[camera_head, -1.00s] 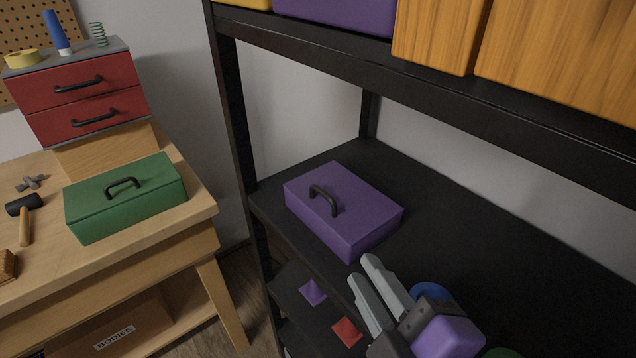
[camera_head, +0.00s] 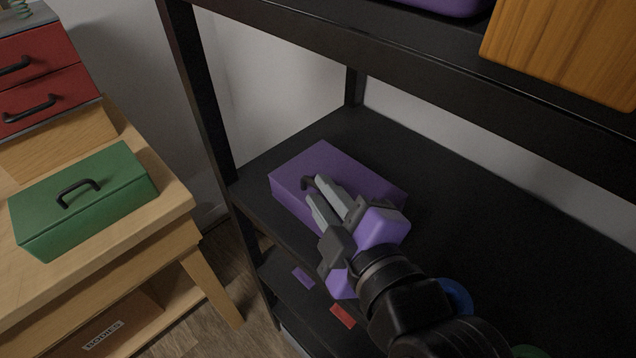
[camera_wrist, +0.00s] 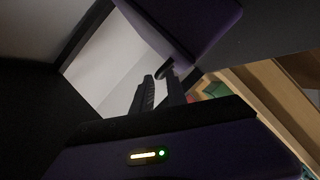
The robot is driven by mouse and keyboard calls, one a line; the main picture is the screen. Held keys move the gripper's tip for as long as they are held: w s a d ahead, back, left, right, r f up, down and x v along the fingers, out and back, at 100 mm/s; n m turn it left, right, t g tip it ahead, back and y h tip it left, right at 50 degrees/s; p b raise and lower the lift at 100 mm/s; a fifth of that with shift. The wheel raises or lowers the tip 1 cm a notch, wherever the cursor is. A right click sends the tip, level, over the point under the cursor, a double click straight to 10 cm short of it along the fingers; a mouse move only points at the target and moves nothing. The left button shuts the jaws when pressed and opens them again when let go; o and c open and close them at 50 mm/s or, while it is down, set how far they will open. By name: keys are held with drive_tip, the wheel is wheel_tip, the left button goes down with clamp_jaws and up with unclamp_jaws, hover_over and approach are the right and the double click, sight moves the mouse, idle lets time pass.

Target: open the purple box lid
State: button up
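The purple box (camera_head: 365,181) sits on the black shelf with its lid down. Its dark arched handle (camera_head: 307,183) is partly hidden by my gripper. My gripper (camera_head: 314,188) reaches over the box from the lower right, its two grey fingers apart and their tips close to the handle. In the wrist view, the purple box (camera_wrist: 195,22) fills the top, and the handle (camera_wrist: 164,70) shows by the tips of my fingers (camera_wrist: 162,82). I cannot tell whether the handle lies between the fingers or whether they touch it.
An upper shelf (camera_head: 420,70) runs above the box, and a black post (camera_head: 200,90) stands to its left. The shelf surface (camera_head: 480,205) to the right is mostly clear. A green box (camera_head: 85,200) sits on the wooden workbench at left.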

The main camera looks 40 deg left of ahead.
drive_tip(key=shift+x, duration=1)
drive_tip(key=shift+c, duration=0.2)
clamp_jaws()
idle(0.6)
